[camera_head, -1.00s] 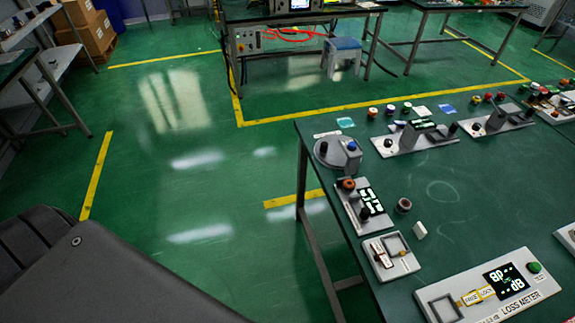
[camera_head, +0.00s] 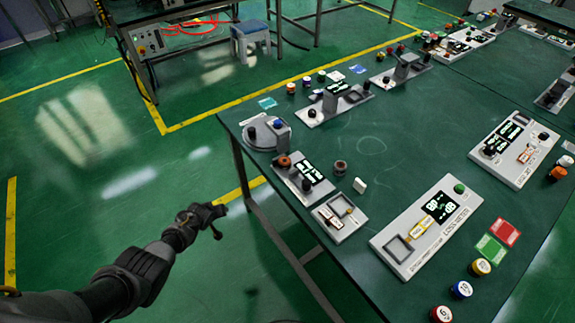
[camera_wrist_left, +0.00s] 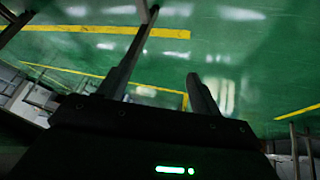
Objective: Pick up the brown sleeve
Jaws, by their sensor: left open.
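A small brown sleeve (camera_head: 340,168), a short upright ring, stands on the green table (camera_head: 400,150), between a grey device with a lit display and a small white block. An orange-brown ring (camera_head: 284,161) sits on that device, to the left. My left gripper (camera_head: 219,221) is over the floor, left of the table's edge and well apart from the sleeve. In the left wrist view its two fingers (camera_wrist_left: 172,45) are apart with nothing between them, and only floor and legs show beyond. My right gripper is not in view.
The white block (camera_head: 360,185) is close to the sleeve. A loss meter panel (camera_head: 427,228) lies to the right, and a small grey device (camera_head: 339,218) is in front. Other panels and coloured caps line the far edge. The table's left edge lies between gripper and sleeve.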

